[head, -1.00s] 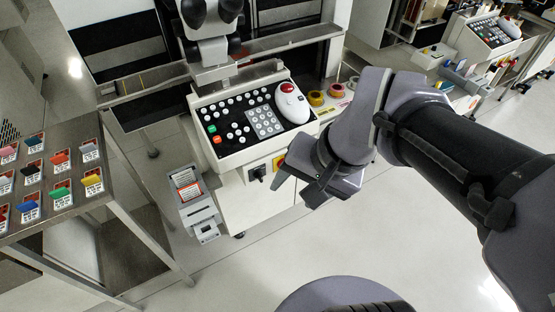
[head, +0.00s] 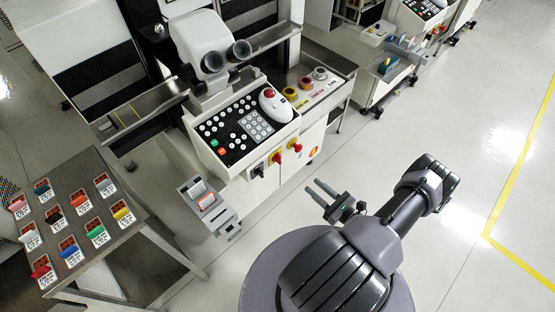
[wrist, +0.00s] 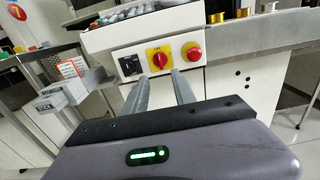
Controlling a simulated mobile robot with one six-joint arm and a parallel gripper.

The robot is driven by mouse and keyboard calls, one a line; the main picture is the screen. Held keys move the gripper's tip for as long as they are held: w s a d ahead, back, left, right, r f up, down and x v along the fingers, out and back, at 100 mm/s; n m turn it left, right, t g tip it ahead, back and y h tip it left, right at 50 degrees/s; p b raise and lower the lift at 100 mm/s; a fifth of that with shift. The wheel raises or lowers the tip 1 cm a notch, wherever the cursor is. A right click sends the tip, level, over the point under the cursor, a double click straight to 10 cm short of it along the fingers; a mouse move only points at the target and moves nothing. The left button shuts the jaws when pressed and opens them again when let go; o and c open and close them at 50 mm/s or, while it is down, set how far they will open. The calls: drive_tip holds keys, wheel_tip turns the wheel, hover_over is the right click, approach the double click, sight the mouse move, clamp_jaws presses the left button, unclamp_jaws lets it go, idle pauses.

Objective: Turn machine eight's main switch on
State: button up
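The bonding machine's white front panel (head: 306,140) carries a row of controls below the keypad. A red rotary knob on a yellow plate (head: 276,158) sits in the middle; it also shows in the wrist view (wrist: 160,59), its handle roughly upright. A black switch (wrist: 130,66) is left of it and a red round button (wrist: 192,52) right of it.
A keypad console (head: 240,125) with a red trackball tops the machine. A grey label printer-like box (head: 208,205) stands at its left. A metal table (head: 108,170) with coloured tags is at left. Wire spools (head: 304,82) sit on the right shelf. Floor at right is clear.

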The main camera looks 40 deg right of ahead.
sight(281, 160)
drive_tip(key=w, duration=0.5)
drive_tip(key=w+a+b, duration=0.1)
drive_tip(key=w, duration=0.4)
drive_tip(key=w+b, duration=0.1)
drive_tip(key=w, duration=0.4)
drive_tip(key=shift+w+a, duration=0.15)
drive_tip(key=shift+w, duration=0.1)
clamp_jaws()
